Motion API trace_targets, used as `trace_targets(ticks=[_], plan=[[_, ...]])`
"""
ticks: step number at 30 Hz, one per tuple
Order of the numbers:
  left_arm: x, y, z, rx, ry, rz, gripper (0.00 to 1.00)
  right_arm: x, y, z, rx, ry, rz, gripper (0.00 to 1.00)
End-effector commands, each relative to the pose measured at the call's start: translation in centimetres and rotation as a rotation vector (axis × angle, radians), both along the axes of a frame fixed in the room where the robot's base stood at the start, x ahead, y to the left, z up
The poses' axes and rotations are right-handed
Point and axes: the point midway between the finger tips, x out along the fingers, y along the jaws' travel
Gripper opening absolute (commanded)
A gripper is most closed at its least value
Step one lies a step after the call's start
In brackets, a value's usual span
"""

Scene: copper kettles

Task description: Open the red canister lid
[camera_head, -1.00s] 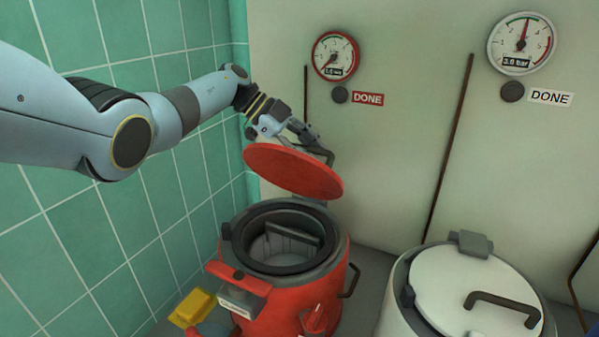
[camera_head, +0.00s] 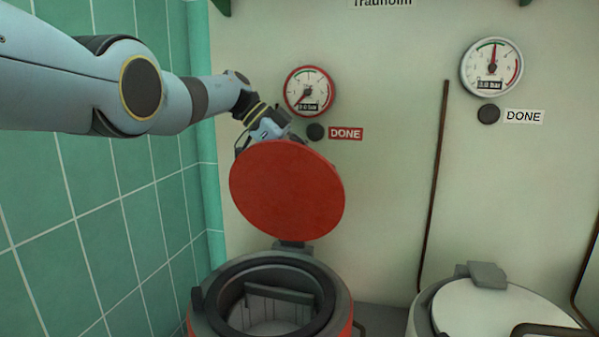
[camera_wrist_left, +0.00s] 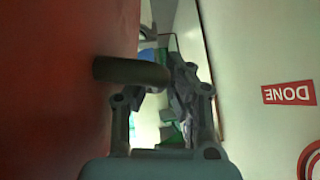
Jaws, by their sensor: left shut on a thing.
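The red lid (camera_head: 287,192) stands steeply tilted up on its hinge at the back of the red canister (camera_head: 202,322). The canister's mouth is uncovered, and a grey divider shows inside. My left gripper (camera_wrist_left: 165,95) is behind the lid, shut on the lid's dark handle (camera_wrist_left: 128,71). In the head view the lid hides the fingertips and the handle. In the left wrist view the lid's red face fills the left side. My right gripper is in neither view.
A white canister (camera_head: 480,309) with its lid down stands at the right. On the wall behind are a red-rimmed gauge (camera_head: 309,91), a white-rimmed gauge (camera_head: 491,67), DONE labels and dark pipes. A green tiled wall (camera_head: 90,220) is close on the left.

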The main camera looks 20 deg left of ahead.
Motion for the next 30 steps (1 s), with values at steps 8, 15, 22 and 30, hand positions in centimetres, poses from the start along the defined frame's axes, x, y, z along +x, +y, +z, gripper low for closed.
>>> trace_targets(ticks=[8, 15, 22, 30], plan=[[0.0, 0.1, 0.1, 0.003, -0.003, 0.001, 0.0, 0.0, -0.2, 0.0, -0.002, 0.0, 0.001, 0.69], [0.0, 0.1, 0.1, 0.002, -0.002, 0.0, 0.25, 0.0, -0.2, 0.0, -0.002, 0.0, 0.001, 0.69], [0.0, 0.6, 0.5, 0.001, -0.003, 0.001, 0.25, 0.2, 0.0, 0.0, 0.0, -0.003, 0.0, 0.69], [-0.9, 4.4, 4.3, 0.003, -0.006, 0.003, 0.25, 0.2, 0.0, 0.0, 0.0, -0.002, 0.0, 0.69]])
